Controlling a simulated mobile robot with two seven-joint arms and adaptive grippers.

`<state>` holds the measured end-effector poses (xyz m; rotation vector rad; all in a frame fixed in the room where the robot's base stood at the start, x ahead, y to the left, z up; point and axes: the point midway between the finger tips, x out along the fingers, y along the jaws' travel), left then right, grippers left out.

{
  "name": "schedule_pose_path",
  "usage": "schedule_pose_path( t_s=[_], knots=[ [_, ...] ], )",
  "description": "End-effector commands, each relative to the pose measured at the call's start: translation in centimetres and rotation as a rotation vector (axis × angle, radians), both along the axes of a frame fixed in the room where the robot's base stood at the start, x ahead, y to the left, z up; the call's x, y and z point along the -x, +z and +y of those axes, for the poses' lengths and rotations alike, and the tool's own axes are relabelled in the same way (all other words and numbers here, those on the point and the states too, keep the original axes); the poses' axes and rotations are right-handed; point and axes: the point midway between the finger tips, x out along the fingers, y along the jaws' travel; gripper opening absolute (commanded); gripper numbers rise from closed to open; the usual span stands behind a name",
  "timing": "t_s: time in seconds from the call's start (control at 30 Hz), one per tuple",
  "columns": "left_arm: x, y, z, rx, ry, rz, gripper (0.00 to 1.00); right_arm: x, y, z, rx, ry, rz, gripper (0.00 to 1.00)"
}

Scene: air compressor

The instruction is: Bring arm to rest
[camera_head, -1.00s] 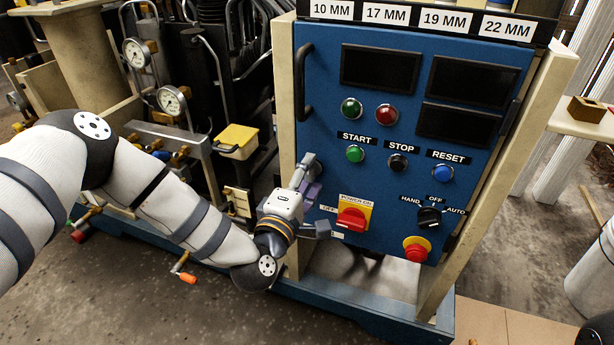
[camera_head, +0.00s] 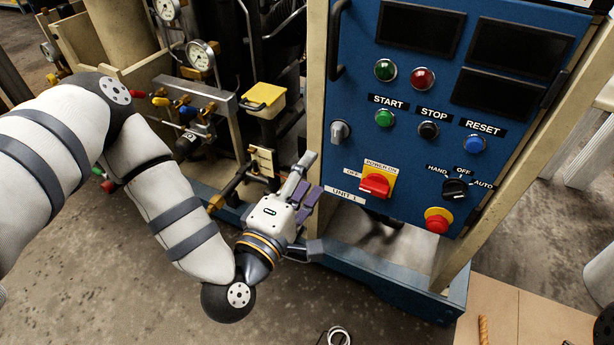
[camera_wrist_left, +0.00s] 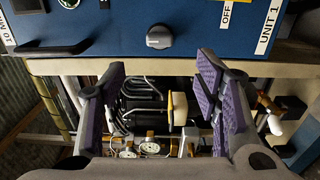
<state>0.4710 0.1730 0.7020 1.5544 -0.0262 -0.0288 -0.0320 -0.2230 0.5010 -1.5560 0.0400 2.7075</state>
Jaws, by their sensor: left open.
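My left arm (camera_head: 180,215) comes in from the left in the head view. Its gripper (camera_head: 312,205) is open and empty, in front of the lower left edge of the blue control panel (camera_head: 352,95). The open fingers with purple pads also show in the left wrist view (camera_wrist_left: 163,85), with nothing between them. A grey knob (camera_head: 340,132) on the panel's left side stands clear of the gripper; it also shows in the left wrist view (camera_wrist_left: 159,37), beyond the fingertips. My right gripper is out of view.
The panel carries a red power switch (camera_head: 375,184), a selector knob (camera_head: 455,189) and a red emergency button (camera_head: 437,220). Gauges (camera_head: 201,56), valves and a yellow-lidded box (camera_head: 263,97) stand behind my left arm. The concrete floor (camera_head: 290,310) below the gripper is mostly open.

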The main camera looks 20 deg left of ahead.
Motion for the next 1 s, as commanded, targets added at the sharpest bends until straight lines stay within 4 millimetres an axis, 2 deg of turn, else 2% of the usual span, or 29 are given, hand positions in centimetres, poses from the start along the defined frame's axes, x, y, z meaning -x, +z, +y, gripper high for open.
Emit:
schedule_pose_path(
  t_s=[0.33, 0.4, 0.47, 0.57, 0.6, 0.67, 0.7, 0.8, 0.83, 0.9, 1.0],
  knots=[
    [0.0, -0.1, -0.1, -0.003, -0.004, 0.005, 0.57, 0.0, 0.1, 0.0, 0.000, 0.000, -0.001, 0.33],
    [0.7, -0.9, -1.1, -0.042, -0.045, 0.057, 0.57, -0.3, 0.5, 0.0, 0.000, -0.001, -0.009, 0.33],
    [2.6, -2.7, -2.8, -0.128, -0.132, 0.165, 0.57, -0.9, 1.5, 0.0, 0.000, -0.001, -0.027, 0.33],
    [9.1, -7.2, -5.8, -0.360, -0.375, 0.438, 0.57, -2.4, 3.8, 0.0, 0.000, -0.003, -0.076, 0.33],
    [12.6, -8.8, -6.3, -0.463, -0.487, 0.550, 0.57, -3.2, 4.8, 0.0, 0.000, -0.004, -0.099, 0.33],
    [18.1, -10.5, -6.1, -0.611, -0.653, 0.708, 0.57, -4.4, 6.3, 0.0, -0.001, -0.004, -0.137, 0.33],
    [21.8, -11.2, -5.3, -0.705, -0.761, 0.809, 0.57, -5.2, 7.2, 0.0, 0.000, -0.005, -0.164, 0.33],
    [30.1, -11.1, -1.9, -0.902, -1.003, 1.027, 0.57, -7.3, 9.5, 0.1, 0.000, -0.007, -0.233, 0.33],
    [32.1, -10.7, -0.7, -0.948, -1.062, 1.082, 0.57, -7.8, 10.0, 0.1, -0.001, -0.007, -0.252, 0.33],
    [35.8, -9.7, 1.7, -1.029, -1.174, 1.192, 0.57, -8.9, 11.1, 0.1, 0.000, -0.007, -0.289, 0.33],
    [39.1, -8.5, 4.1, -1.088, -1.275, 1.295, 0.57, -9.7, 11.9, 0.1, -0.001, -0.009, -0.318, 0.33]
  ],
)
